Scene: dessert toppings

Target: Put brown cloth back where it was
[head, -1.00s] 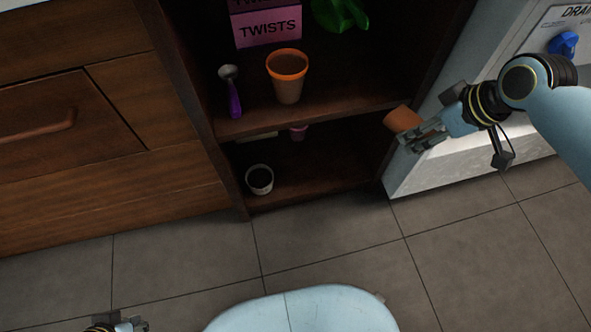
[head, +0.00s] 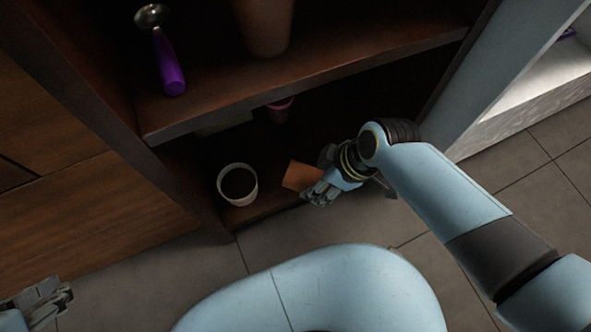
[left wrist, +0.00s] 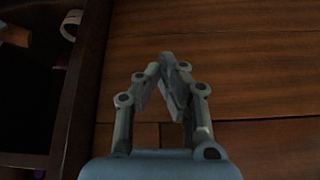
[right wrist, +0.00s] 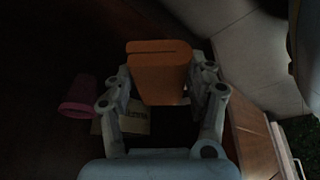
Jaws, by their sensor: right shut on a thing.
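The brown cloth (head: 299,176) is an orange-brown folded piece. My right gripper (head: 312,191) is shut on it. The right wrist view shows the folded cloth (right wrist: 158,75) upright between the two fingers. In the head view the cloth is at the lower shelf (head: 258,205) of the dark cabinet, right of a white cup; I cannot tell whether it touches the shelf. My left gripper (head: 60,296) is at the lower left of the head view, away from the cloth. The left wrist view shows its fingertips (left wrist: 163,68) together with nothing between them.
A white cup (head: 238,185) with dark contents stands on the lower shelf. A pink cup (head: 280,110) and a pale box (right wrist: 132,121) are deeper inside. The upper shelf holds a purple-handled scoop (head: 166,62) and a terracotta pot (head: 264,25). The shelf edge (head: 300,85) overhangs the lower compartment.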

